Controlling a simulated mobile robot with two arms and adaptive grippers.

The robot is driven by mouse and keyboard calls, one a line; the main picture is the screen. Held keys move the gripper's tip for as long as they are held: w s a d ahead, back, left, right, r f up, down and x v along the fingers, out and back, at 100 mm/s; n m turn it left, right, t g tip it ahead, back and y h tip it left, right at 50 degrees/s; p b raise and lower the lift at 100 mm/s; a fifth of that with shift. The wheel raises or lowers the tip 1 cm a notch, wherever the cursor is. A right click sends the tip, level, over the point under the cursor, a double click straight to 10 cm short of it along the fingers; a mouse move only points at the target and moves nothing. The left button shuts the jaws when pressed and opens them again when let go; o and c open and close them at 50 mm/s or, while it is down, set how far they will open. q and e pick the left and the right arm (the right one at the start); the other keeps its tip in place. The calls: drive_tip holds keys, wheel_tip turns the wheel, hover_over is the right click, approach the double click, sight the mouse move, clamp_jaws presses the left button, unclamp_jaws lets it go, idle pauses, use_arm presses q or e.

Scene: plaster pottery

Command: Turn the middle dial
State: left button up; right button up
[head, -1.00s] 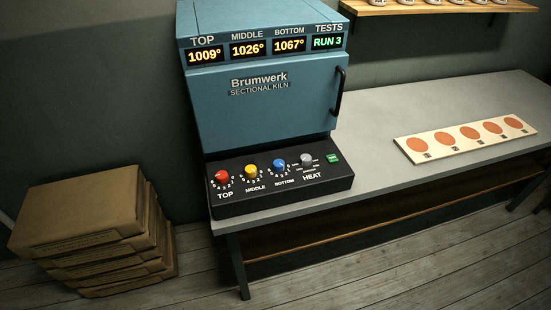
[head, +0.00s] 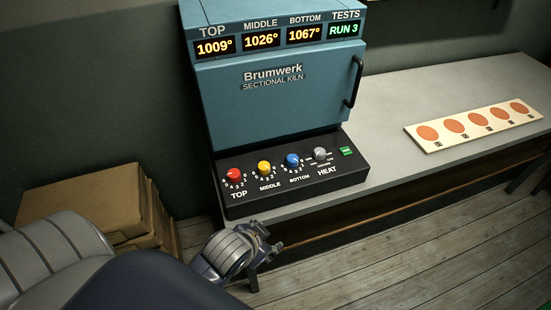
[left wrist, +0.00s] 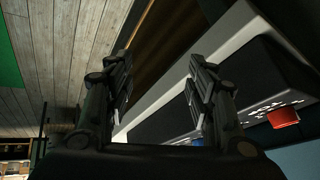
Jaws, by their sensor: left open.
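The middle dial (head: 264,168) is a yellow knob on the black control panel (head: 300,191) at the foot of the blue kiln (head: 275,105). It stands between the red top dial (head: 233,174) and the blue bottom dial (head: 293,160). A grey heat dial (head: 320,154) is to their right. My left gripper (head: 272,238) is in front of and below the panel, apart from the dials. In the left wrist view its two fingers (left wrist: 160,85) are spread and empty, with the red dial (left wrist: 283,117) to their right. The yellow dial is not visible there. My right gripper is not in view.
The kiln stands on a grey bench (head: 440,88). Its displays read 1009°, 1026°, 1067° and RUN 3. A green button (head: 346,152) is right of the dials. A pale board with orange discs (head: 473,125) lies to the right. Cardboard boxes (head: 85,200) are stacked left.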

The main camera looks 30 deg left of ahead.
use_arm(q)
drive_tip(key=w+d+r+m+t+h, duration=0.3)
drive_tip(key=w+r+m+t, duration=0.7)
drive_tip(key=w+r, duration=1)
drive_tip(key=d+r+m+t+h, duration=0.3)
drive_tip(key=d+r+m+h, duration=0.35)
drive_tip(key=r, duration=0.25)
drive_tip(key=s+d+r+m+g+h, duration=0.15)
drive_tip(key=d+m+g+h, duration=0.3)
drive_tip(key=m, duration=0.45)
drive_tip(key=s+d+r+m+g+h, duration=0.1)
drive_tip(key=d+r+m+g+h, duration=0.1)
drive_tip(key=d+m+g+h, duration=0.5)
drive_tip(key=m+g+y, duration=0.8)
drive_tip(key=m+y, duration=0.8)
drive_tip(key=y, duration=0.4)
hover_over(264, 165)
wheel_tip(264, 165, down, 16)
drive_tip(key=r, duration=0.1)
wheel_tip(264, 165, down, 11)
drive_tip(key=p, duration=0.3)
drive_tip(key=shift+r, duration=0.15)
